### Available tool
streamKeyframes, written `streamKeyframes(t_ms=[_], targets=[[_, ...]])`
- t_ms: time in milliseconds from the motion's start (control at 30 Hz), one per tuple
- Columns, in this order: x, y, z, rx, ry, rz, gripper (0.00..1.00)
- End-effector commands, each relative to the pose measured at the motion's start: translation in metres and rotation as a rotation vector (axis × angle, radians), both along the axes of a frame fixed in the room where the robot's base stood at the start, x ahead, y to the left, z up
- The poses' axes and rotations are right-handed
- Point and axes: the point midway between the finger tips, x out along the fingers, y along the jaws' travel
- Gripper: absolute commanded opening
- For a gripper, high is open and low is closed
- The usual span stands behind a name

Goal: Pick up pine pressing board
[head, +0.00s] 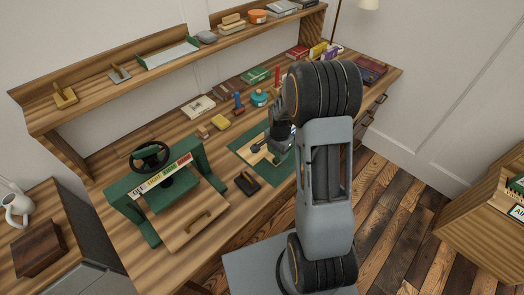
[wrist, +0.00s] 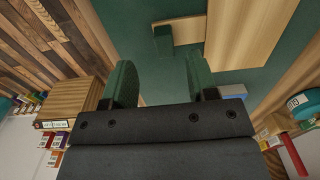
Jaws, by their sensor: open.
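Pale pine-coloured wood (head: 258,153) lies on the green cutting mat (head: 240,148), partly hidden by my arm. In the wrist view a broad pale board (wrist: 248,28) lies on the mat, with a smaller pale strip (wrist: 190,33) beside it and a green block at the strip's end. I cannot tell for sure which is the pressing board. Another wooden board with a handle (head: 190,226) lies at the green press (head: 135,210). My gripper (wrist: 160,82) is open and empty, pointing over the mat; its fingertips are apart from the boards. In the head view it shows beside the pale wood (head: 283,140).
A small black object (head: 247,183) sits at the mat's left front corner. A shelf (head: 150,85) runs along the back.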

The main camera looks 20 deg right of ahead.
Motion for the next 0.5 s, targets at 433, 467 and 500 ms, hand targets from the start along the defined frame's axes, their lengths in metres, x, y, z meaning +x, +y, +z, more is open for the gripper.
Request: streamKeyframes(t_ms=[433, 467, 500], targets=[[0.003, 0.004, -0.047, 0.001, 0.003, 0.002, 0.53], [0.003, 0.004, -0.049, 0.0, 0.002, 0.002, 0.53], [0.004, 0.004, -0.051, 0.0, 0.001, 0.002, 0.53]])
